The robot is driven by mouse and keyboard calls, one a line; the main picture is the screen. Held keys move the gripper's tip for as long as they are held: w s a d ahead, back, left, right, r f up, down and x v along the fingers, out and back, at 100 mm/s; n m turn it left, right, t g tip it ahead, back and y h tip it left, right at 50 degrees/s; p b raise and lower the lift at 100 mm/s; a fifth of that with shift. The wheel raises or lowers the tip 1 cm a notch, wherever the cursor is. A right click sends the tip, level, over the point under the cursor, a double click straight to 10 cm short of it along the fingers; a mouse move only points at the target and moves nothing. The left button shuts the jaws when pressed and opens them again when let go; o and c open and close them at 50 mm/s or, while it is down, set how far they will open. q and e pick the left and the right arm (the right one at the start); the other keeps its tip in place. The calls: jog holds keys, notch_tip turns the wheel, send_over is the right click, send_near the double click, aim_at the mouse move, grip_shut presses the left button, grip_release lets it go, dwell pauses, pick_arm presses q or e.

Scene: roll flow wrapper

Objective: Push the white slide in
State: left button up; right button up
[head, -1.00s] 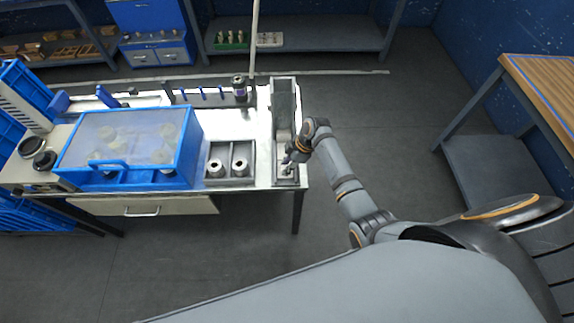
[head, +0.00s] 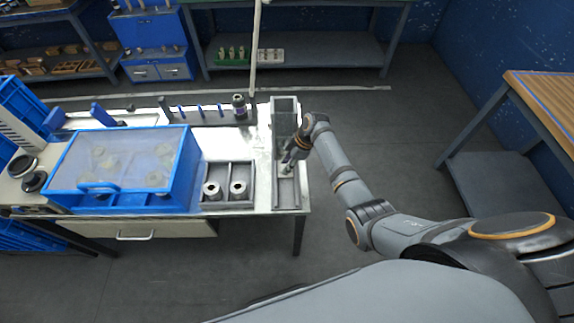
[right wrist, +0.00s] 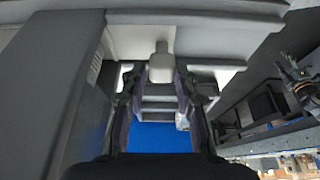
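The white slide (right wrist: 160,68) shows in the right wrist view as a pale block with a small upright tab, beyond my fingers. My right gripper (right wrist: 156,85) looks open there, one dark finger on each side, with a gap between them. I cannot tell whether either finger touches the slide. In the head view my right gripper (head: 289,162) is low over the long grey trough (head: 286,203) at the right end of the bench. It largely hides what lies beneath it. My left gripper is not in view.
Left of the trough stand a grey two-part tray (head: 228,203) with rolls and a blue clear-lidded box (head: 130,205). A row of blue-handled parts (head: 200,110) and a dark spool (head: 239,105) are behind. Open floor (head: 375,130) lies right of the bench.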

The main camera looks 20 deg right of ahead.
jog(key=o, duration=0.3)
jog(key=shift+w+d, duration=0.1)
jog(key=shift+w, duration=0.15)
jog(key=shift+o, duration=0.2)
jog(key=v, duration=1.2)
jog(key=shift+s, duration=0.1)
